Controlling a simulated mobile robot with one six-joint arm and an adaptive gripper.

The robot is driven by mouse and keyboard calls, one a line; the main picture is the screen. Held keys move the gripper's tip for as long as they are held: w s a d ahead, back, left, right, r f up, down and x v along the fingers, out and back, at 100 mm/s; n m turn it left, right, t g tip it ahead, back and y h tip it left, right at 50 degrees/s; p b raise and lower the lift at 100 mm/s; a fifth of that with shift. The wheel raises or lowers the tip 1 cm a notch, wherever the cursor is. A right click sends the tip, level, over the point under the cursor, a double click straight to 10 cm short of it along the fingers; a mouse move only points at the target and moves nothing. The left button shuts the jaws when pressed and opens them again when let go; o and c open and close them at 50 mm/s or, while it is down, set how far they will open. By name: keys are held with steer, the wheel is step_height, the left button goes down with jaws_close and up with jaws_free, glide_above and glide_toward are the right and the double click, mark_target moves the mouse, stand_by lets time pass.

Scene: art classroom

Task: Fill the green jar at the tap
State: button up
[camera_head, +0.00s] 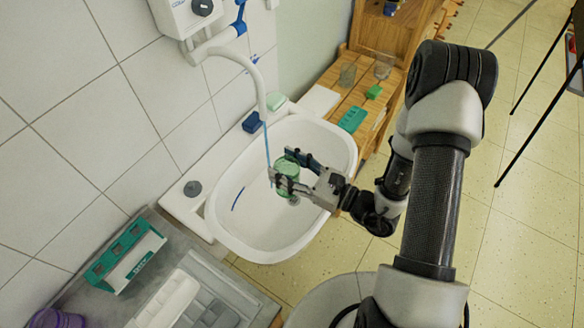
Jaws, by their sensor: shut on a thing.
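The green jar (287,168) is between the two dark fingers of my gripper (283,165), which is shut on it. My gripper comes from the right and holds the jar over the white sink basin (228,222). The tap (258,82) is a white curved spout from the wall, with its end above and a little left of the jar. A thin blue stream (266,143) runs down from the spout to the jar's left edge. I cannot tell whether it goes into the jar, and the jar's inside is hard to see.
A dark blue block (251,122) sits on the sink's back rim. Right of the sink, a wooden shelf (345,98) carries glasses and green items. At the lower left, a grey counter (75,285) holds a green box (125,256) and a white tray (165,302). Tiled wall bounds the left.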

steer(key=w+a, duration=0.2)
steer(key=w, duration=0.4)
steer(key=shift+w+a, duration=0.15)
stand_by(0.6)
steer(key=w+a, duration=0.2)
steer(key=w, duration=0.5)
steer(key=shift+a+b, duration=0.35)
steer(key=shift+a, duration=0.05)
stand_by(5.6)
